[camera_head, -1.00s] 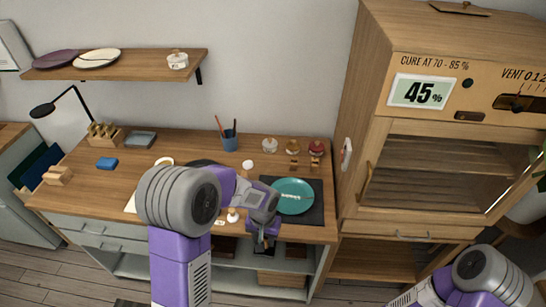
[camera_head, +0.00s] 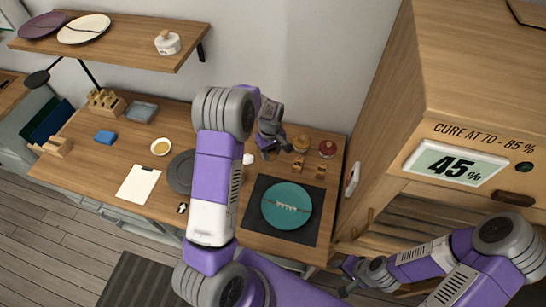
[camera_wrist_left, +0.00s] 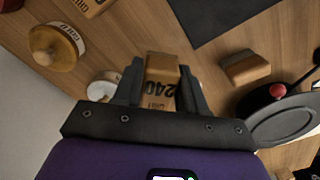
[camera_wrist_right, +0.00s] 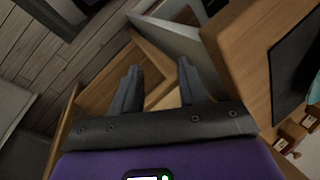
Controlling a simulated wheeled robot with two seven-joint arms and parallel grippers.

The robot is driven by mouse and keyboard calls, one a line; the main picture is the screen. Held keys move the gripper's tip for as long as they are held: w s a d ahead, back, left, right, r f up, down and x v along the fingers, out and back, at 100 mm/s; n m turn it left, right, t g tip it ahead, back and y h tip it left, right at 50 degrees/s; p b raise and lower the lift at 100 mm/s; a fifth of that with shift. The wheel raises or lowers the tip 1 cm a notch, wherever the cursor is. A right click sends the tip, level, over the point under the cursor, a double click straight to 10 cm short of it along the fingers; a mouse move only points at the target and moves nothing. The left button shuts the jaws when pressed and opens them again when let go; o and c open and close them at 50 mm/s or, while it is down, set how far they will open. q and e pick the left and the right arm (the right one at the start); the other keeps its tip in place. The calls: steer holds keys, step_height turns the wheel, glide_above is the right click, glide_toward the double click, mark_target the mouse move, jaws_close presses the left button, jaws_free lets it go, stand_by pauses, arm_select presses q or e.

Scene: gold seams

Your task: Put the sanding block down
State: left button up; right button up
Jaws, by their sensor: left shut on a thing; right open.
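My left gripper (camera_wrist_left: 160,84) is shut on a small tan sanding block (camera_wrist_left: 161,70) with "240" and "GRIT" printed on it. In the head view the left gripper (camera_head: 277,154) is over the back of the workbench (camera_head: 262,170), left of the jars; the held block cannot be made out there. Whether the block touches the bench top is unclear. Two small wooden blocks (camera_head: 298,165) (camera_head: 320,172) stand behind the dark mat (camera_head: 254,213). My right gripper (camera_wrist_right: 160,84) is open and empty, low in front of the cabinet, away from the bench.
A teal plate (camera_head: 287,205) with a seam lies on the mat. A gold-topped jar (camera_head: 301,144) and a red-topped jar (camera_head: 327,149) stand at the back. A dark round plate (camera_head: 180,172) and a white sheet (camera_head: 137,185) lie left. The cabinet (camera_head: 385,130) bounds the right.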

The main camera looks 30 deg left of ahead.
mark_target(271, 166)
arm_select(q)
steer(key=shift+f, duration=3.1)
steer(key=shift+f, duration=0.1)
steer(key=o, duration=1)
steer(key=shift+f, duration=0.1)
step_height(271, 166, up, 12)
steer(key=shift+r, duration=0.25)
steer(key=shift+f, duration=0.1)
